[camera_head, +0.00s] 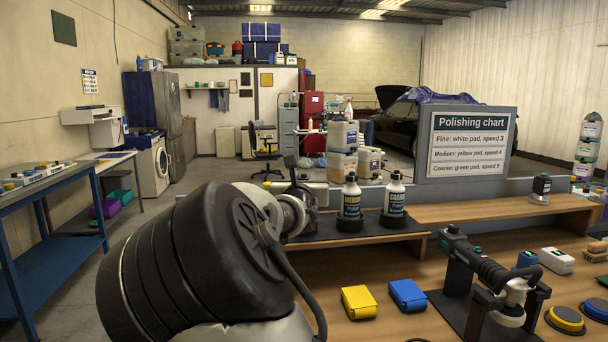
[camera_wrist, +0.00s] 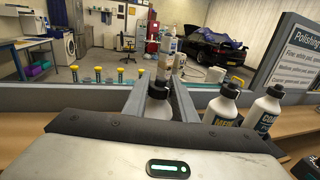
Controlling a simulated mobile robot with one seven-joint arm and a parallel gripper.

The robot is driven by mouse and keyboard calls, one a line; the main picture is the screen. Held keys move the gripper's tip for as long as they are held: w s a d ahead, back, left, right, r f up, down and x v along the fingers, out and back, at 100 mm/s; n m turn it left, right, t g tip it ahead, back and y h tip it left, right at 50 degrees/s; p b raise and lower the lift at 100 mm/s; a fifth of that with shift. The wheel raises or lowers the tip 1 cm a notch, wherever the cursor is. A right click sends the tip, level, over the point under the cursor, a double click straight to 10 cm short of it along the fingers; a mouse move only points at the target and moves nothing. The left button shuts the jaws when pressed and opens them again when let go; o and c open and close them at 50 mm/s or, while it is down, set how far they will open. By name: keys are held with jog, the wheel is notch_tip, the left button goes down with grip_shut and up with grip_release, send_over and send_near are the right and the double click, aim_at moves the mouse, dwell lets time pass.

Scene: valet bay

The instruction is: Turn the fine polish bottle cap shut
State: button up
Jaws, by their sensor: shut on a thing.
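In the wrist view my gripper (camera_wrist: 160,90) is shut on the dark cap (camera_wrist: 160,85) of a white bottle (camera_wrist: 157,108), which looks upright. Its label is hidden, so I cannot read that it is the fine polish. How far the cap is turned cannot be seen. In the head view my own arm hides most of my gripper and this bottle. Two other white bottles with dark tops stand to the right, the nearer-to-gripper one (camera_head: 351,200) and a farther one (camera_head: 394,197); both stand in dark holders.
A polishing chart (camera_head: 467,142) stands behind the bench at the right. A yellow block (camera_head: 359,302), a blue block (camera_head: 407,296) and a polisher (camera_head: 487,270) on a black stand lie on the front bench. Bare wood shows between the bottles and blocks.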

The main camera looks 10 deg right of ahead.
jog(key=shift+m+h, duration=0.3)
dwell(0.4)
jog(key=o, duration=1.1)
jog(key=shift+c, duration=0.2)
jog(key=p+v, duration=0.4)
jog(key=v, duration=1.3)
jog(key=shift+s, duration=0.25)
jog(key=shift+r, duration=0.1)
